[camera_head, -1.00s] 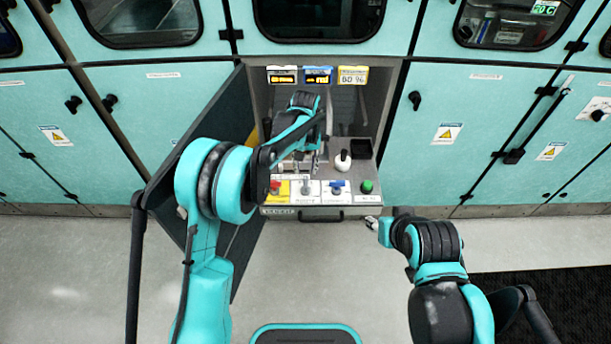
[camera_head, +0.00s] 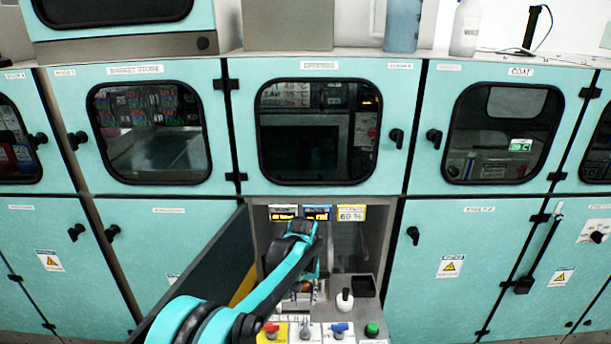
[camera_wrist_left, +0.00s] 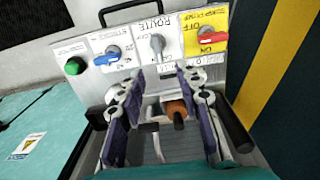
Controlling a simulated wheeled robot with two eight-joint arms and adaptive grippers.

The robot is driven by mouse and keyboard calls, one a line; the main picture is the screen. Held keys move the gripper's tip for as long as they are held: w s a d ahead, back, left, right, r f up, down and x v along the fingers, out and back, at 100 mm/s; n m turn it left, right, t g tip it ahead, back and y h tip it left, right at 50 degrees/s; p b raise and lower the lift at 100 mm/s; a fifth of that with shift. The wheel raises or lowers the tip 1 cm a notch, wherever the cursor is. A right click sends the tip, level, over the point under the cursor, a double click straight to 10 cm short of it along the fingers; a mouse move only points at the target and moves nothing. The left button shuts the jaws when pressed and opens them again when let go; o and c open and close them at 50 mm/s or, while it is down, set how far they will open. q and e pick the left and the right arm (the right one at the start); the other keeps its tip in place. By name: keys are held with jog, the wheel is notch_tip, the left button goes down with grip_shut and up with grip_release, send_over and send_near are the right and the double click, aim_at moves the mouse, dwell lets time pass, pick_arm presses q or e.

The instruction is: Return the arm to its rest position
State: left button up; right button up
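My left arm (camera_head: 270,290) reaches from the lower left into the open bay below the middle window. Its gripper (camera_head: 303,287) hangs over the control panel, with the fingertips partly hidden in the head view. In the left wrist view the gripper (camera_wrist_left: 160,90) has its two fingers spread apart. An orange-brown cylindrical part (camera_wrist_left: 176,109) shows in the gap, with clear space to both fingers; its depth is hard to judge. The panel's red switch (camera_wrist_left: 211,39), grey knob (camera_wrist_left: 157,44), blue knob (camera_wrist_left: 113,52) and green button (camera_wrist_left: 74,66) lie beyond the fingertips. My right gripper is out of view.
An open dark door (camera_head: 200,268) stands close along the left side of my arm. A white-handled lever (camera_head: 345,299) and a black square cup (camera_head: 364,286) sit right of the gripper. Closed teal cabinets (camera_head: 470,250) flank the bay. A yellow-striped edge (camera_wrist_left: 262,60) is beside the wrist.

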pick_arm(q)
jog(key=s+a+r+t, duration=0.3)
jog(key=s+a+r, duration=0.8)
jog(key=s, duration=0.2)
jog(key=s+a+f+t, duration=0.1)
jog(key=s+a+t, duration=0.1)
jog(key=s, duration=0.5)
jog(key=s+a+f+t, duration=0.1)
jog(key=s+a+t, duration=0.1)
jog(key=s+a, duration=0.2)
jog(key=s, duration=0.3)
jog(key=shift+s+a+f, duration=0.15)
jog(key=shift+s+f, duration=0.1)
jog(key=shift+s, duration=0.05)
